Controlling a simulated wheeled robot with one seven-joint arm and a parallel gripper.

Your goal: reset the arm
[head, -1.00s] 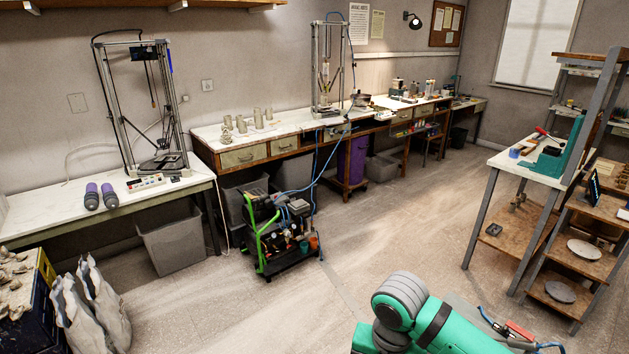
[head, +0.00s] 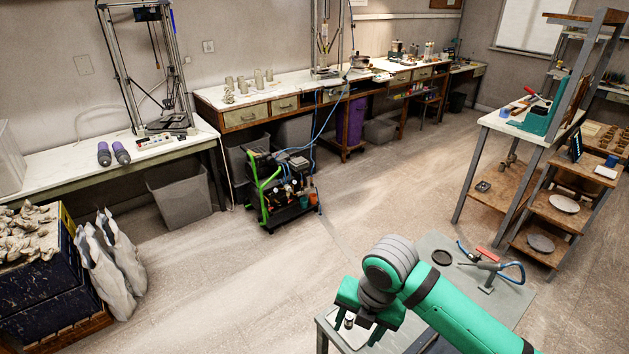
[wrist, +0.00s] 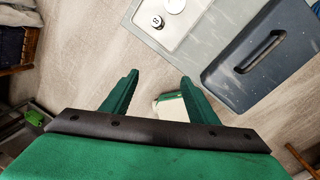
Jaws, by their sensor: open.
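My green arm reaches in from the bottom right of the head view. My gripper (head: 360,330) is at its end, over the near left part of a grey-topped table. In the wrist view my gripper (wrist: 160,77) has its two green fingers spread apart, with nothing between them and the floor below. A small pale round piece with a dark mark (wrist: 157,22) sits on the table's recessed tray, beyond the fingertips and apart from them.
The grey table (head: 500,297) carries a dark disc (head: 441,257) and a tool with a blue hose (head: 488,264). Shelves (head: 545,205) stand at the right. A black-and-green machine (head: 284,186) stands on the floor. Pale sacks (head: 118,260) lean at the left. The floor between is clear.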

